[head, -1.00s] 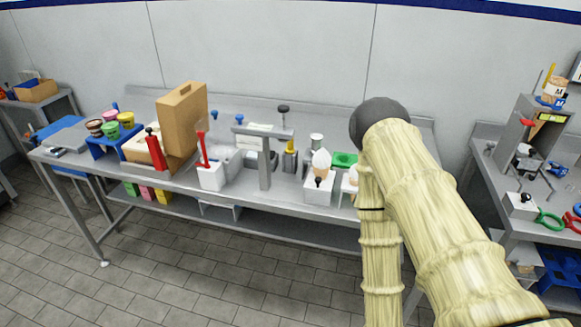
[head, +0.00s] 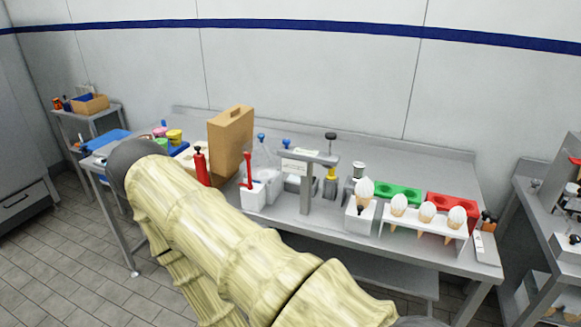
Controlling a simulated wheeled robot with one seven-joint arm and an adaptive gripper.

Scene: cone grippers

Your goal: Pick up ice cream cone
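Three ice cream cones with white tops stand in a row in a white rack near the right end of the steel table: a left one (head: 398,205), a middle one (head: 427,211) and a right one (head: 457,217). Another cone-like piece with a white top (head: 364,190) stands at a white box with a black knob (head: 360,218), just left of the rack (head: 428,232). My arm crosses the lower left and middle of the head view, apart from the cones in the picture. My gripper cannot be made out.
Green (head: 399,191) and red (head: 453,206) holders stand behind the cones. A T-shaped grey stand (head: 307,185), a red-handled white box (head: 254,195) and a tall tan case (head: 230,143) are further left. Another steel table is at the right edge. Bare tabletop shows behind the holders.

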